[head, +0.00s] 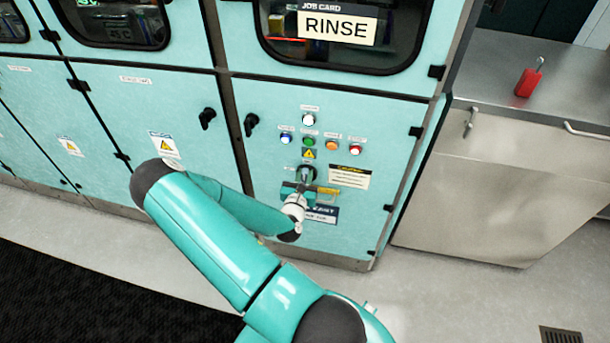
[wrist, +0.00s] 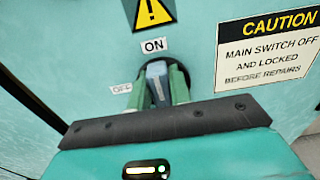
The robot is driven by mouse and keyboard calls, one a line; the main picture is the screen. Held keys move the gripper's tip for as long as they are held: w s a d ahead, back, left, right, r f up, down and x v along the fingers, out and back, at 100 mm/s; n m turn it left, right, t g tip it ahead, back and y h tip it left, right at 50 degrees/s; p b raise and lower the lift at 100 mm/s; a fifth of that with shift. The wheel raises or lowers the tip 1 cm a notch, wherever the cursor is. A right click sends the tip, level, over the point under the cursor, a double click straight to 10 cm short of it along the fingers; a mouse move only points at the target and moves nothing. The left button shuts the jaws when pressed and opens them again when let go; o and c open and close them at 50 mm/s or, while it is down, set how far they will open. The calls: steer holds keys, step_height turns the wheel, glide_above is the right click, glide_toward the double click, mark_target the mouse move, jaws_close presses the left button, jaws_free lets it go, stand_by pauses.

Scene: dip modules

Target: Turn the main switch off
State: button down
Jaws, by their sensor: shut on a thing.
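The main switch (wrist: 157,82) is on the teal cabinet door, a grey handle on a dark round base. Its handle points up toward the ON label (wrist: 154,45); the OFF label (wrist: 121,88) is to its left. My gripper (wrist: 160,88) is shut on the handle, with one green finger on each side. In the head view my gripper (head: 303,186) reaches the switch low on the cabinet door and hides most of it.
Several coloured buttons (head: 309,142) sit above the switch, with a yellow warning triangle (head: 309,154) between. A caution sign (head: 349,176) is to the right. A steel counter (head: 480,150) with a red padlock (head: 528,82) stands at the right. Black door handles (head: 251,124) stick out nearby.

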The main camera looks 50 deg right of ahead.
steer(key=shift+w, duration=0.1)
steer(key=n, duration=0.4)
steer(key=shift+w+a+n, duration=0.2)
steer(key=shift+w+n, duration=0.1)
steer(key=shift+n, duration=0.1)
steer(key=shift+w+a+f+n, duration=0.1)
steer(key=shift+w+f+n, duration=0.15)
steer(key=shift+n, duration=1.95)
steer(key=shift+w+a+f+n, duration=0.1)
steer(key=shift+f+n, duration=0.3)
steer(key=shift+n, duration=1.8)
steer(key=shift+w+f+n, duration=0.2)
steer(key=shift+f+n, duration=0.1)
steer(key=shift+n, duration=1.9)
steer(key=c, duration=1.3)
jaws_free()
